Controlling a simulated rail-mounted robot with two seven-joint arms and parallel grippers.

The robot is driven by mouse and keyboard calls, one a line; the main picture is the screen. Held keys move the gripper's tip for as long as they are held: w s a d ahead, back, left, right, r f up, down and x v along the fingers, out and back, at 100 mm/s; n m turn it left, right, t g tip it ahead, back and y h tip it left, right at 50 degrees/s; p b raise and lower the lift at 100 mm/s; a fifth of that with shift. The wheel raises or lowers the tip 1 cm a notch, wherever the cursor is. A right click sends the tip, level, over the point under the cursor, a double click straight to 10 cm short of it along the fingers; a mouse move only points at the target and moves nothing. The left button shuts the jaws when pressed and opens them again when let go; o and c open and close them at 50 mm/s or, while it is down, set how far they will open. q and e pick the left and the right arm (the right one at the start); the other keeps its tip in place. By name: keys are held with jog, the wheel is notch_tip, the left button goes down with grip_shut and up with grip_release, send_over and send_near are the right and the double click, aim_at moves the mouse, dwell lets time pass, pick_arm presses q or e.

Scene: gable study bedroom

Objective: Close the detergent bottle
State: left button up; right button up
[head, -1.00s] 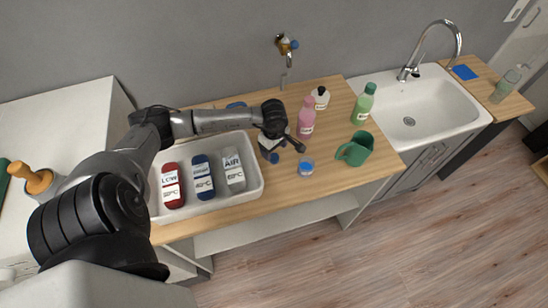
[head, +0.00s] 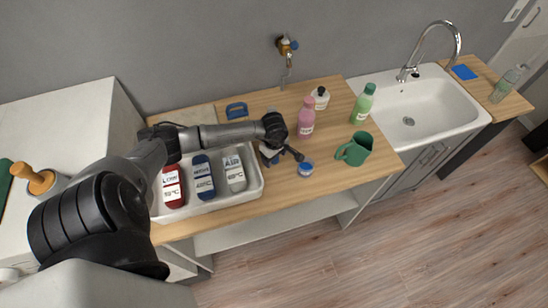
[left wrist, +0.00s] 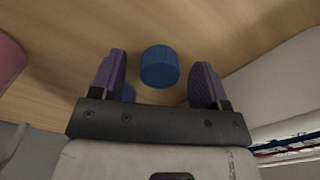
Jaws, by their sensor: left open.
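A small round blue cap (head: 305,169) lies on the wooden counter in the head view. In the left wrist view a ribbed blue cap (left wrist: 160,66) shows just beyond and between the fingers, untouched. My left gripper (head: 282,155) is open and empty, low over the counter beside the cap; its two fingers (left wrist: 160,85) are wide apart. A pink bottle (head: 306,120), a green bottle (head: 363,105) and a white bottle with a dark top (head: 320,98) stand upright behind. I cannot tell which is the detergent bottle. My right gripper is not seen.
A green mug (head: 354,149) stands right of the cap. A blue-handled item (head: 237,110) lies behind my arm.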

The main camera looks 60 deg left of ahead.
pick_arm(q)
jog(key=c, duration=1)
jog(key=shift+r, duration=0.1)
jog(key=shift+r, duration=0.6)
notch_tip(320, 180, up, 2)
jog(key=shift+r, duration=0.25)
jog(key=w+d+r, duration=0.1)
jog(key=d+r, duration=0.1)
jog(key=d, duration=0.1)
jog(key=w+d+r+b, duration=0.1)
jog(key=d+r, duration=0.1)
jog(key=d, duration=0.2)
jog(key=w+d+r, duration=0.1)
jog(key=d+r, duration=0.2)
jog(key=d, duration=0.1)
jog(key=shift+d+b, duration=0.15)
jog(key=shift+b, duration=0.15)
jog(key=shift+r, duration=0.1)
